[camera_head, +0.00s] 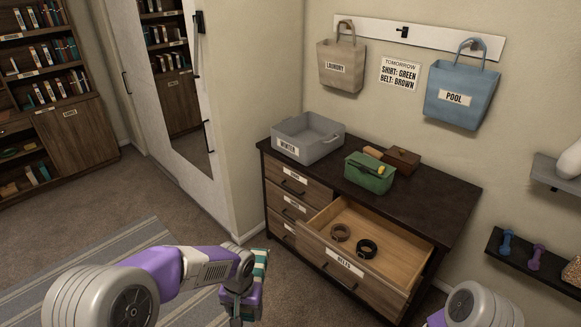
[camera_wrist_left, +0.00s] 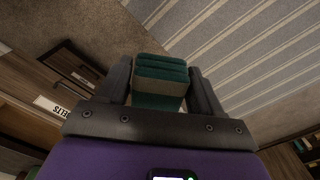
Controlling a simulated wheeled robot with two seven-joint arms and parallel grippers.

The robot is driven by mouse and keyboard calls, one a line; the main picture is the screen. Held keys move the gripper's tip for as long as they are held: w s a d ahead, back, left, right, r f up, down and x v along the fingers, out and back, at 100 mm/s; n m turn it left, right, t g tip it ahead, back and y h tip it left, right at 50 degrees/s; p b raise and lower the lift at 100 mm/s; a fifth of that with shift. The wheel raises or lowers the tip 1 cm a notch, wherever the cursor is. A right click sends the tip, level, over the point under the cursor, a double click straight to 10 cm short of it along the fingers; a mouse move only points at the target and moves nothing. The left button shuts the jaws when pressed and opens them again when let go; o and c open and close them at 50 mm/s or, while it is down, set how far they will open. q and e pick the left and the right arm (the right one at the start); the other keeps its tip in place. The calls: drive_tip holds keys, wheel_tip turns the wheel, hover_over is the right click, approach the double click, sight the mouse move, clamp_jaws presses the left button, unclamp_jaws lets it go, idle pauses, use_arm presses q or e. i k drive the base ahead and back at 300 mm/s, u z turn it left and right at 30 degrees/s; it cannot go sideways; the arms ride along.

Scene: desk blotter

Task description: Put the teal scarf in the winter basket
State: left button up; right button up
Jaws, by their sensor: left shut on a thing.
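The teal scarf (camera_head: 261,264) is a folded bundle with pale stripes. My left gripper (camera_head: 243,287) is shut on it and holds it in front of the dresser, low and to the left of the open drawer. In the left wrist view the scarf (camera_wrist_left: 160,80) sits between the two dark fingers of the left gripper (camera_wrist_left: 162,92). The winter basket (camera_head: 321,147) is a grey open bin with a WINTER label, standing on the left end of the dresser top. The part of its inside that shows looks empty. My right gripper is out of view.
The dresser (camera_head: 440,205) has an open BELTS drawer (camera_head: 400,252) with a brown belt (camera_head: 340,232) and a black belt (camera_head: 367,249). Laundry (camera_head: 342,65) and pool (camera_head: 460,95) bags hang above.

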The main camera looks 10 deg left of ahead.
sight(308, 136)
drive_tip(key=u, duration=0.85)
drive_tip(key=k, duration=1.1)
drive_tip(key=u, duration=0.9)
drive_tip(key=i, duration=2.25)
drive_tip(key=z, duration=1.05)
drive_tip(key=i, duration=1.15)
drive_tip(key=z, duration=1.1)
